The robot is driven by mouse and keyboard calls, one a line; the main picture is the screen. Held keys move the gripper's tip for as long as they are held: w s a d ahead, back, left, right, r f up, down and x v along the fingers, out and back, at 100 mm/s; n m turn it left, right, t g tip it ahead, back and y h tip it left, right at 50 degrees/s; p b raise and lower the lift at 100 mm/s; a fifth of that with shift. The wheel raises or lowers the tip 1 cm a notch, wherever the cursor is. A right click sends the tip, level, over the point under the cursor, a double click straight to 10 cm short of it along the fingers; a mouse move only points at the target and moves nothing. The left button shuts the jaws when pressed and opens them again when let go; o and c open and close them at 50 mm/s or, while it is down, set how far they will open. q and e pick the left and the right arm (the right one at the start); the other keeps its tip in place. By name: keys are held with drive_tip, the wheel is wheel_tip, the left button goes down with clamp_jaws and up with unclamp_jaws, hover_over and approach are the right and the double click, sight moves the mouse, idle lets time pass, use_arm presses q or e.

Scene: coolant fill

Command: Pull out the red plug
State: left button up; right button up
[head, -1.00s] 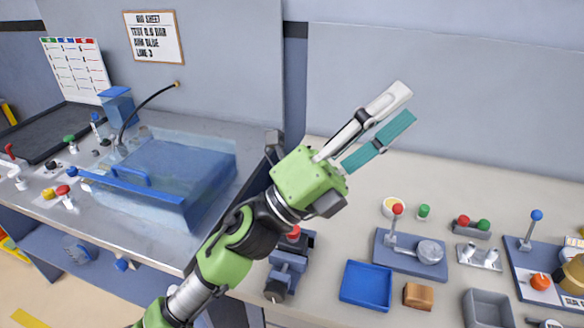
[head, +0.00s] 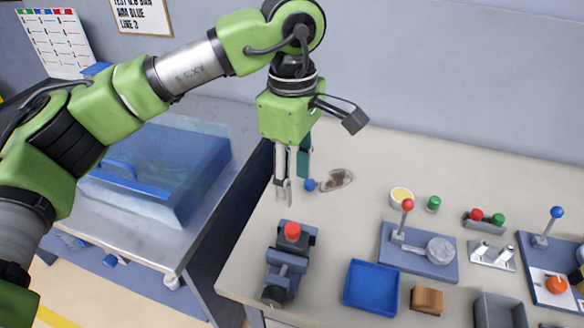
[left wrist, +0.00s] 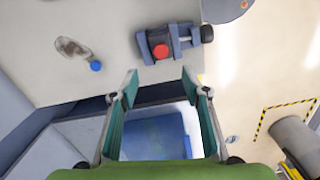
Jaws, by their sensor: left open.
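The red plug (head: 292,231) is a round red cap on a dark grey vise-like fixture (head: 285,268) near the left front of the beige bench. Both also show in the left wrist view, the red plug (left wrist: 160,51) held between the jaws of the fixture (left wrist: 186,37). My left gripper (head: 292,182) points down with its fingers apart and empty. In the head view it hangs above and behind the plug, not touching it. In the left wrist view its fingertips (left wrist: 160,80) lie just below the plug. My right gripper does not show.
A blue ball (head: 309,185) and a brownish oval patch (head: 336,180) lie behind the fixture. A blue tray (head: 370,288), a brown block (head: 427,300) and a red-knobbed lever base (head: 419,252) stand to the right.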

sight(292, 228)
use_arm(q)
drive_tip(key=f+p, duration=0.3)
drive_tip(key=f, duration=0.9)
drive_tip(key=shift+a+f+p, duration=0.1)
drive_tip(key=shift+a+p, duration=0.1)
drive_tip(key=shift+p, duration=0.1)
drive_tip(key=shift+f, duration=0.7)
drive_tip(key=c, duration=1.2)
drive_tip(key=shift+o, duration=1)
drive_tip(key=shift+r, duration=0.25)
